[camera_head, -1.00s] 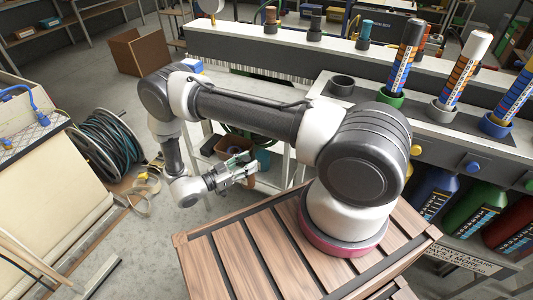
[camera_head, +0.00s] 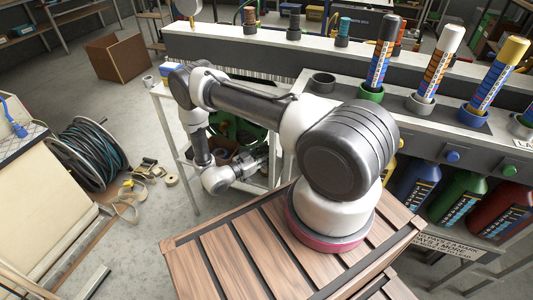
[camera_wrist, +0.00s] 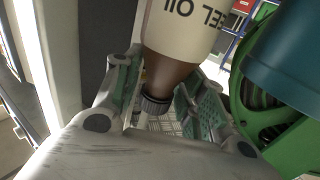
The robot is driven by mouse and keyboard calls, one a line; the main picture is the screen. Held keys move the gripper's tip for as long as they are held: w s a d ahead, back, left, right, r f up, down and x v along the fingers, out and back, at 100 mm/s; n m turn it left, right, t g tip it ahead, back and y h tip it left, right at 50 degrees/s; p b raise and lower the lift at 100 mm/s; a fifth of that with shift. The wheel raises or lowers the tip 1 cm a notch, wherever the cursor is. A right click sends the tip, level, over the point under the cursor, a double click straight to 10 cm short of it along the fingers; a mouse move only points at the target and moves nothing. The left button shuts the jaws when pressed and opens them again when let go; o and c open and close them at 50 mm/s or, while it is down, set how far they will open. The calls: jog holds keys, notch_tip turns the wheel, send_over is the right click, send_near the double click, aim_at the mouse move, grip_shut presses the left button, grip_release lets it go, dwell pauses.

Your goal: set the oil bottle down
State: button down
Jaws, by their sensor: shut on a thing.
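The oil bottle (camera_wrist: 185,28) shows in the wrist view, with a cream label reading "...EEL OIL", upside down in the picture, a brown neck and a dark ribbed cap (camera_wrist: 155,104). My gripper (camera_wrist: 168,88) has its two fingers on either side of the brown neck, shut on it. The bottle's far end is cut off by the picture's top edge. In the head view my gripper (camera_head: 257,163) is low beside the white-framed shelf cart (camera_head: 189,157). I cannot make out the bottle there, nor whether it touches a surface.
A green reel (camera_wrist: 252,95) and a teal cylinder (camera_wrist: 288,55) are close on the right in the wrist view. In the head view, a hose reel (camera_head: 88,152) and tape rolls (camera_head: 140,180) lie on the floor left. A bench with marker tubes (camera_head: 380,62) stands right.

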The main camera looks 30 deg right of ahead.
jog(key=shift+f, duration=0.2)
jog(key=c, duration=0.9)
grip_release()
jog(key=shift+o, duration=0.2)
jog(key=shift+r, duration=0.2)
jog(key=s+a, duration=0.1)
jog(key=a, duration=1.1)
jog(key=shift+s, duration=0.3)
jog(key=shift+a, duration=0.1)
